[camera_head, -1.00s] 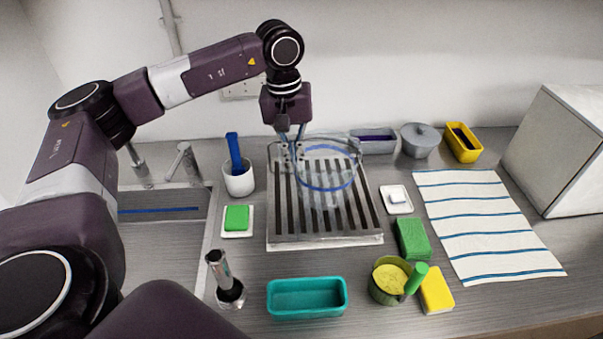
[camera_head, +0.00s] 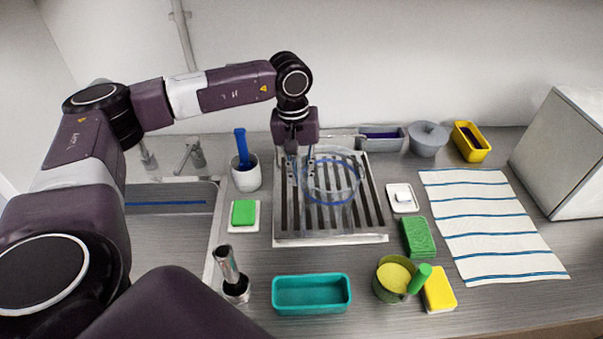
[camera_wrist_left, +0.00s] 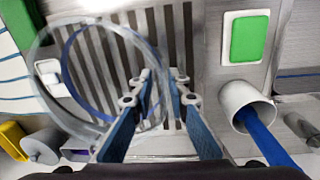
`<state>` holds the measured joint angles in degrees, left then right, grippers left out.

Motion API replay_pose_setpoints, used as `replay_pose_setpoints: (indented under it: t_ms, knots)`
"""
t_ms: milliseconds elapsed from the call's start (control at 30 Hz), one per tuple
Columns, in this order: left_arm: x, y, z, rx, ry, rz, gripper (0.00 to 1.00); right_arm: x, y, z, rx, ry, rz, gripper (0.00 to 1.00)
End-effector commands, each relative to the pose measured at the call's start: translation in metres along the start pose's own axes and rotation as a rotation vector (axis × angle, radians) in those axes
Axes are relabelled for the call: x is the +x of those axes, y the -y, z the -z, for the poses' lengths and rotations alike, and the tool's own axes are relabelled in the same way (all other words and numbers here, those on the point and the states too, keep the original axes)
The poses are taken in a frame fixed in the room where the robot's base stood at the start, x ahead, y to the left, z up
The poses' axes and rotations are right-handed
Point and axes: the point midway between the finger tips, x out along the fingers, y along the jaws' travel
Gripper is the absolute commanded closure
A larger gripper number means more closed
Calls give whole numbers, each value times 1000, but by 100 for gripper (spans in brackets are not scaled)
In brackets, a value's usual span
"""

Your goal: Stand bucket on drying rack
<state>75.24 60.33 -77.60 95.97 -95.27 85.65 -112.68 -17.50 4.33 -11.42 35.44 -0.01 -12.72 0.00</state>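The clear bucket (camera_head: 345,190) with a blue band stands upright on the slatted drying rack (camera_head: 330,239), in its upper middle part. In the left wrist view the bucket's round rim (camera_wrist_left: 48,85) shows over the rack slats (camera_wrist_left: 186,30). My left gripper (camera_head: 301,172) is at the bucket's left side, pointing down, with its two fingers apart. In the left wrist view the gripper (camera_wrist_left: 163,78) has a gap between its fingertips, near the bucket's wall. The wall is see-through, so contact is hard to tell. My right gripper is not in view.
Left of the rack are a white cup (camera_head: 246,178) with a blue tool, a green sponge (camera_head: 243,212) and the sink (camera_head: 165,240). A teal tray (camera_head: 311,295) lies in front. A green sponge (camera_head: 418,237) and striped towel (camera_head: 490,225) lie right.

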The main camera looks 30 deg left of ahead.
Motion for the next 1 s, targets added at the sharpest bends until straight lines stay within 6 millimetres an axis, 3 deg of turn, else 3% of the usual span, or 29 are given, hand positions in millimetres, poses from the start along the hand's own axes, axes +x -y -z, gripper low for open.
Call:
replay_pose_setpoints:
  t_ms: [400, 467, 800, 1000]
  knots:
    - [-6, -1, 0, 0, -1, -1, 78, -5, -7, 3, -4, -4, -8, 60]
    - [-11, -1, 1, 0, -3, -4, 78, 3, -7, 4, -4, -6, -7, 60]
    - [-81, -1, 1, 1, -4, -4, 78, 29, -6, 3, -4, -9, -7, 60]
    - [-112, -1, 0, 1, -1, -2, 78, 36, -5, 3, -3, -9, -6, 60]
